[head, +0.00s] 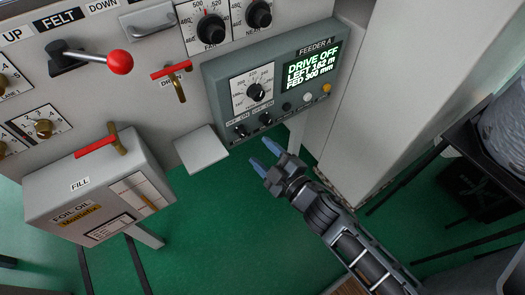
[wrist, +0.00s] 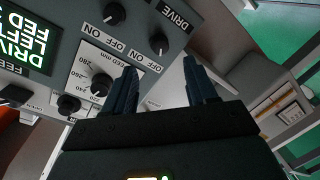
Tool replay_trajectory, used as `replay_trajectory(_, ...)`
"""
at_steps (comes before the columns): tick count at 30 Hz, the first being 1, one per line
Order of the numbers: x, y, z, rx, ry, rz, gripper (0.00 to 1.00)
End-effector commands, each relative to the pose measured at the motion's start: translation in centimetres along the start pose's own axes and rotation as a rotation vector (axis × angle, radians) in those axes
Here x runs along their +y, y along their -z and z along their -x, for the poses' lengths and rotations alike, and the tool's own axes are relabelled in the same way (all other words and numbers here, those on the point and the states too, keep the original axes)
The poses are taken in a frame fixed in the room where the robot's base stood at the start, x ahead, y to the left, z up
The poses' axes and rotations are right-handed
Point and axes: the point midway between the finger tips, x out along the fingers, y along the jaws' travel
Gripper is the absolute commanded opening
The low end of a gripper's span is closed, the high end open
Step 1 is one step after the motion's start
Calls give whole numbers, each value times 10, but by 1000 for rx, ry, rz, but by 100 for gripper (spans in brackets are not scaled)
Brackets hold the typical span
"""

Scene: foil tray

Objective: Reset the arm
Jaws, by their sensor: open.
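My gripper (head: 264,156) is open and empty in the head view, its two blue-grey fingers pointing up and left. It is below the grey feeder A control box (head: 222,74) and apart from it in that view. In the wrist view the two fingers of my gripper (wrist: 158,90) stand apart with nothing between them. The box's dial and switches show beyond them, to the left. My arm reaches in from the lower right of the head view.
The lit display (head: 312,68) reads "DRIVE OFF". A foil oil box (head: 75,196) with a red-handled valve (head: 97,146) stands at left. A red-knobbed felt lever (head: 118,62) sticks out from the panel. A dark-framed stand (head: 455,140) is at right. Green floor (head: 220,235) is open below.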

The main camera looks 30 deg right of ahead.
Motion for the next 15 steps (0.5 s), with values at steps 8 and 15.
replay_trajectory(8,0,0,0,0,0,0,57)
replay_trajectory(15,0,-1,29,-9,8,-41,57)
